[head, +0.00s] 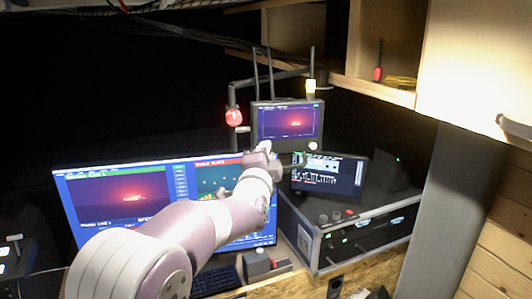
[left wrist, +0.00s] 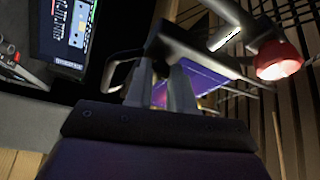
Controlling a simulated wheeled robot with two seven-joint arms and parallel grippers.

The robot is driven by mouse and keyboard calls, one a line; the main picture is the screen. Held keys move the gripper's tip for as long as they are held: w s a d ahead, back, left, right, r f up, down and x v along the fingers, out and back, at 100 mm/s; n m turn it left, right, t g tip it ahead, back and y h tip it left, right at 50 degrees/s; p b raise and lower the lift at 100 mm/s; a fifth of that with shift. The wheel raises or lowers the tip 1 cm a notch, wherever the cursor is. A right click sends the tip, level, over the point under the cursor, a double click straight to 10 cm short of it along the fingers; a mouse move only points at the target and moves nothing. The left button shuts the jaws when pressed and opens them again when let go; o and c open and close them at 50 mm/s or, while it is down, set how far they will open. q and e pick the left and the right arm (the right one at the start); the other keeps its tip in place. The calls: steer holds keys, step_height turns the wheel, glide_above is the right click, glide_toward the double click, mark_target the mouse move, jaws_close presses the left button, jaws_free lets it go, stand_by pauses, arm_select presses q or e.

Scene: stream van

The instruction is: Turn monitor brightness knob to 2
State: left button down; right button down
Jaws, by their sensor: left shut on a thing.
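A small monitor (head: 288,122) with a purple picture stands at the back. A pale round knob (head: 313,146) is at its lower right corner. My left gripper (head: 301,157) reaches up to that corner and is shut on what looks like the brightness knob. In the left wrist view, both fingers (left wrist: 162,82) reach the near end of the monitor (left wrist: 203,76). The grip itself is partly hidden there, and I cannot read the knob's setting. My right gripper is not in view.
A wide screen (head: 125,200) stands behind my left arm. A tilted screen (head: 330,178) sits on a black equipment case (head: 365,235) just right of the gripper. A red lamp (head: 234,117) hangs left of the monitor and shows in the left wrist view (left wrist: 277,60).

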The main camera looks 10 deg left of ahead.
arm_select(q)
steer(key=shift+f, duration=0.15)
steer(key=c, duration=1.1)
jaws_free()
steer(key=shift+c, duration=0.2)
steer(key=shift+o, duration=0.8)
steer(key=shift+s, duration=0.1)
steer(key=s+f+b, duration=0.1)
steer(key=s+b, duration=0.4)
steer(key=s, duration=0.7)
steer(key=shift+s+d+f, duration=0.15)
steer(key=shift+s, duration=0.15)
